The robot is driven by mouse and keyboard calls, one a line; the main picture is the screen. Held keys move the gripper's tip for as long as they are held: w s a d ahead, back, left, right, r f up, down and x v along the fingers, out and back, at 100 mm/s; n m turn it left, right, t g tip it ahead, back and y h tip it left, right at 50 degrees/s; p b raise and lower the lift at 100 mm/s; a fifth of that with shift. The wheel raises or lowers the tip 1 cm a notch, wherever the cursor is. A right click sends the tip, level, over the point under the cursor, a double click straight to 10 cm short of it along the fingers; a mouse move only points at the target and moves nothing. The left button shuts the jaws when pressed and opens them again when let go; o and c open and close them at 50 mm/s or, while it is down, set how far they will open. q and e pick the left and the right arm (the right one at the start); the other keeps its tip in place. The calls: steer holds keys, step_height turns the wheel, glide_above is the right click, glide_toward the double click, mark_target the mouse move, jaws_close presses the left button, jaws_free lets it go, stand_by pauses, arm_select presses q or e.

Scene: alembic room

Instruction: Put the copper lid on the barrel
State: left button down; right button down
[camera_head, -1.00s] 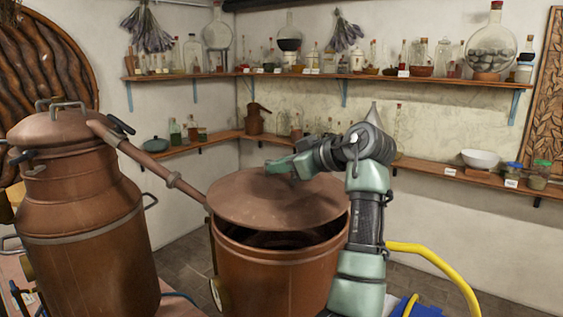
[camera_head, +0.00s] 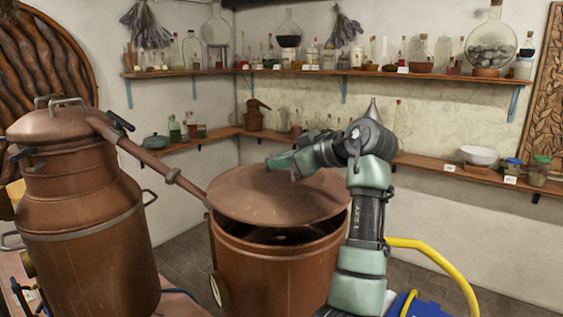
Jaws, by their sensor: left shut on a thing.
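The copper lid (camera_head: 265,200) is a wide, shallow cone held over the open copper barrel (camera_head: 270,277). It covers most of the opening. A dark gap shows between the lid's front edge and the barrel's rim, so the lid is apart from the rim there; the back is hidden. My left gripper (camera_head: 294,168) is shut at the lid's top on its handle, which the fingers mostly hide. My left arm passes in front of the barrel's right side. My right gripper is not in view.
A large copper still (camera_head: 85,225) stands close on the left, and its pipe (camera_head: 150,160) slopes down to near the barrel's left rim. Wall shelves (camera_head: 340,72) with glassware run behind. A yellow hose (camera_head: 440,262) curves at the right.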

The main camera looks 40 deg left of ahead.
mark_target(288, 179)
arm_select(q)
steer(key=shift+f+b, duration=0.85)
steer(key=shift+f, duration=0.3)
steer(key=shift+f, duration=0.15)
stand_by(0.5)
steer(key=shift+f+b, duration=0.65)
steer(key=shift+f, duration=0.15)
steer(key=shift+f, duration=0.2)
stand_by(0.4)
